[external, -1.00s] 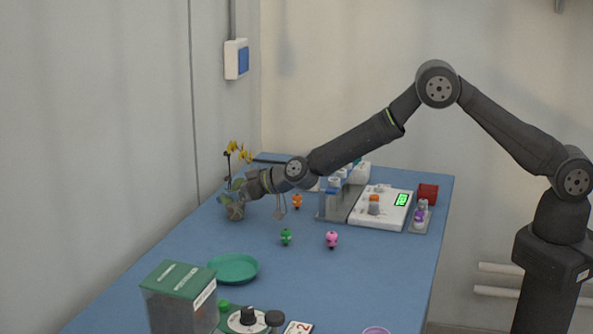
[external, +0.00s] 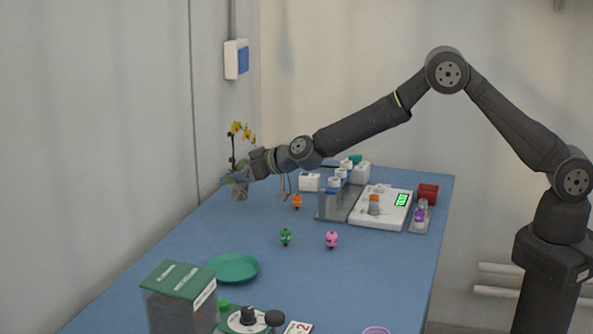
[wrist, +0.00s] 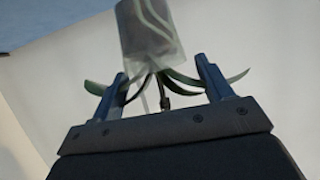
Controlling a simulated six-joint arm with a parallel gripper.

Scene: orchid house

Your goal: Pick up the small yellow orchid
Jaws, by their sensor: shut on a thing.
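The small yellow orchid has yellow flowers (external: 241,130) on a thin dark stem above green leaves and a clear pot (external: 239,190). My gripper (external: 250,164) is shut on it from the right, just above the pot. The plant is roughly upright at the far left end of the table, and its pot seems to hang above the surface. In the wrist view the translucent pot (wrist: 150,30) lies beyond my fingers (wrist: 163,75). Green leaves and a stem show between and around them. The flowers are out of the wrist view.
On the blue table are a green saucer (external: 233,268), small orange (external: 297,202), green (external: 285,237) and pink (external: 331,240) clips, a white scale (external: 380,218) and a tube rack (external: 336,203). A dark green-lidded box (external: 180,300) stands in front. The wall is close on the left.

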